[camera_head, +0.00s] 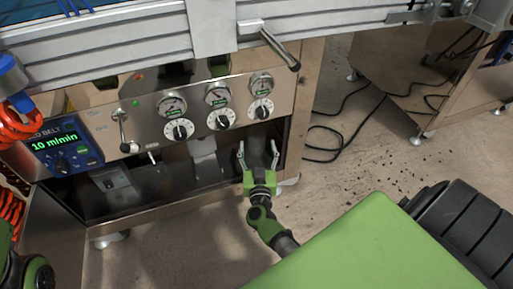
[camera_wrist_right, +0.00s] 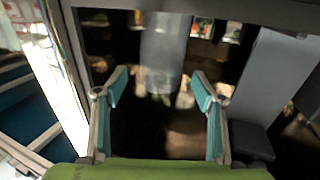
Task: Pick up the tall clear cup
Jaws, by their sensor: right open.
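The tall clear cup (camera_wrist_right: 163,48) shows in the right wrist view as a pale, see-through upright cylinder. It stands just beyond my right fingertips and roughly midway between them. In the head view a faint grey shape between the fingers (camera_head: 258,150) seems to be the cup, inside the open bay under the gauge panel. My right gripper (camera_head: 258,151) is open and reaches into the mouth of this bay; it also shows in the right wrist view (camera_wrist_right: 158,85) with its fingers apart and nothing gripped. My left gripper is out of view.
The steel gauge panel (camera_head: 145,110) with dials sits above the bay, and a metal rail (camera_head: 100,35) with a handle (camera_head: 282,48) runs above that. The bay's right post (camera_head: 302,100) is close to my right gripper. Black cables (camera_head: 340,125) lie on the floor.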

